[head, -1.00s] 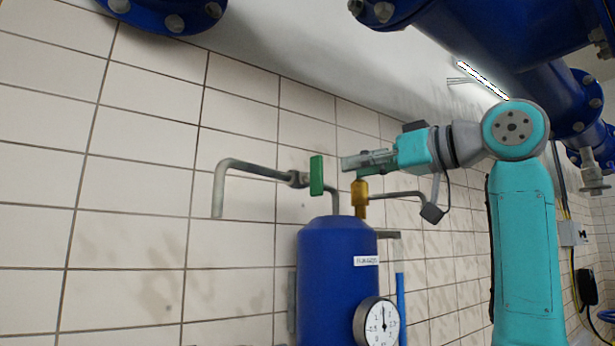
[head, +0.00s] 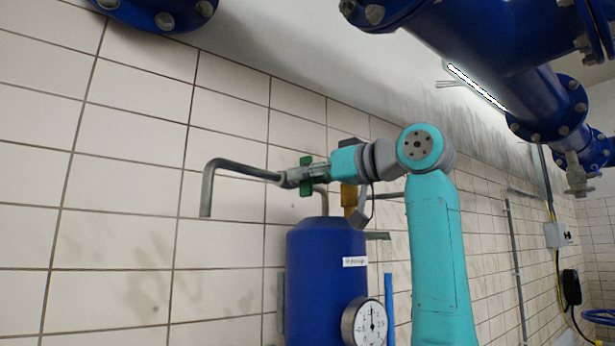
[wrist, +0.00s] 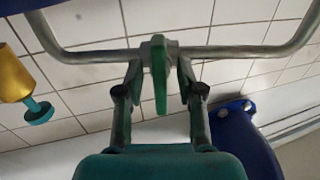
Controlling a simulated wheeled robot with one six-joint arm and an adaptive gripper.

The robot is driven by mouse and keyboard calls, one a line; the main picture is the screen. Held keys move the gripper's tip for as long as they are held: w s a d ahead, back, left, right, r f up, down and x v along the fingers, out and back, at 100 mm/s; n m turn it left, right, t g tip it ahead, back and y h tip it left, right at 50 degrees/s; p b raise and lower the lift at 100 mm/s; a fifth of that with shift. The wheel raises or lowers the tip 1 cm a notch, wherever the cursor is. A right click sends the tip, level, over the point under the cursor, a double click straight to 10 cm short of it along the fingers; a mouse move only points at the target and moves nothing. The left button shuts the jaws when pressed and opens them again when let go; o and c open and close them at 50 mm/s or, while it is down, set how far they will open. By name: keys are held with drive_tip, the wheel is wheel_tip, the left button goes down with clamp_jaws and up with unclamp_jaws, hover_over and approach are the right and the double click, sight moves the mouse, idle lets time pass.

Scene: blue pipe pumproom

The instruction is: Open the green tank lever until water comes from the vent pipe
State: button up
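The green lever (head: 306,176) sits on the valve of a grey pipe above the blue tank (head: 326,270). In the wrist view the lever (wrist: 160,75) stands crosswise to the pipe. My gripper (head: 300,176) is at the lever. In the wrist view my gripper (wrist: 159,78) has one finger on each side of the lever, with gaps showing, so it is open around it. The vent pipe (head: 208,185) bends down at the left, and no water shows at its end. The fingers partly hide the lever in the head view.
A brass fitting (head: 349,198) is on the tank top, close under my wrist. A round gauge (head: 365,323) is on the tank front. Large blue pipes (head: 480,50) hang overhead. The tiled wall (head: 110,230) is close behind the pipe; the space left of the tank is free.

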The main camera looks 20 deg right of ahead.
clamp_jaws()
drive_tip(key=shift+n, duration=0.4)
drive_tip(key=n, duration=0.3)
drive_tip(key=shift+n, duration=2)
drive_tip(key=shift+o, duration=0.2)
unclamp_jaws()
